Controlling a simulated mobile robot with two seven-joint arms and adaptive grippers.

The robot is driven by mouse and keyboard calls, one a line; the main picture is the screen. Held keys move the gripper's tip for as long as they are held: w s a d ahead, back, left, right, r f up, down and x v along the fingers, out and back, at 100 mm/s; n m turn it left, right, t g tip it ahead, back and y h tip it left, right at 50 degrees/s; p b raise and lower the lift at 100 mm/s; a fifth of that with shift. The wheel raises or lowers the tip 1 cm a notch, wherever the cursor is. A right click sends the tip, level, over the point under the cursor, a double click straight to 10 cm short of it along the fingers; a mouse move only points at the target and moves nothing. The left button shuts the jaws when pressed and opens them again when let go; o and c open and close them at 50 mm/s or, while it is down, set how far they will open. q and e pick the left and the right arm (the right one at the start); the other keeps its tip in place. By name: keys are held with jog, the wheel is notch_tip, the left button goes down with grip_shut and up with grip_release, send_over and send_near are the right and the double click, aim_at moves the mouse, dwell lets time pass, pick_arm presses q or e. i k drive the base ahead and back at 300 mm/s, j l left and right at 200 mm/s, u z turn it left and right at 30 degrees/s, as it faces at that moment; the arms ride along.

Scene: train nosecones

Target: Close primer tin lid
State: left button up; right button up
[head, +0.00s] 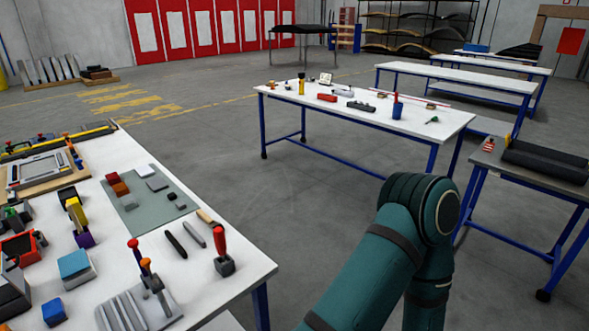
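I cannot make out a primer tin or its lid for certain in the head view. A small blue container (397,110) stands upright on the middle table (432,119), with something thin and reddish sticking up from it. It is too small to tell whether it has a lid. Neither of my grippers is in view. Only a dark green bent link of one of my arms shows at the lower right, and it hides part of the floor.
A white workbench (240,264) at the left is crowded with tools, blocks and a grey mat (130,214). A dark-topped table (530,172) stands at the right. More white tables (460,79) stand behind. Open grey floor (290,190) lies between the benches.

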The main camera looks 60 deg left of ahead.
aim_at(9, 271)
jog(key=i+u, duration=0.1)
jog(key=u, duration=0.3)
jog(key=i+u, duration=0.15)
jog(key=u, duration=0.25)
jog(key=l+u, duration=0.15)
jog(key=u, duration=0.25)
jog(key=i+u, duration=0.1)
jog(key=u, duration=2.8)
jog(key=j+u, duration=0.2)
jog(key=j, duration=0.35)
